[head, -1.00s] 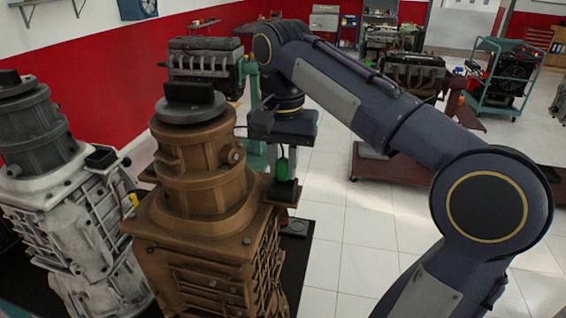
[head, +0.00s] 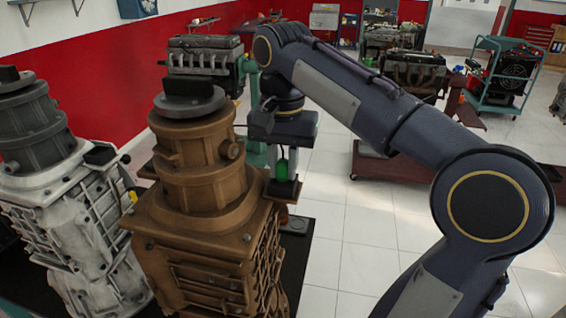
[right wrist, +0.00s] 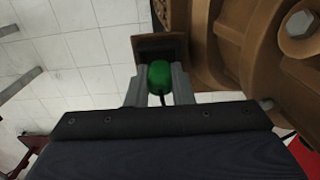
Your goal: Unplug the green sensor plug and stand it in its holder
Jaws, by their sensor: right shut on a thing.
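The green sensor plug (head: 282,170) is beside the brown engine housing (head: 190,215), at its right edge in the head view. My right gripper (head: 284,168) is shut on it, pointing down from the dark wrist. In the right wrist view the plug (right wrist: 160,76) sits between the two grey fingers (right wrist: 160,88), with a dark cable running from it towards the wrist. A dark socket block on a brown bracket (right wrist: 160,42) shows just beyond it. I cannot tell whether the plug is seated there. I cannot make out its holder. My left gripper is not in view.
A white-grey engine housing (head: 85,215) with a small yellow part (head: 132,196) stands at the left. The brown housing is close beside my right gripper. More engines on stands (head: 205,57) and a teal cart (head: 503,75) are farther back. Tiled floor at the right is open.

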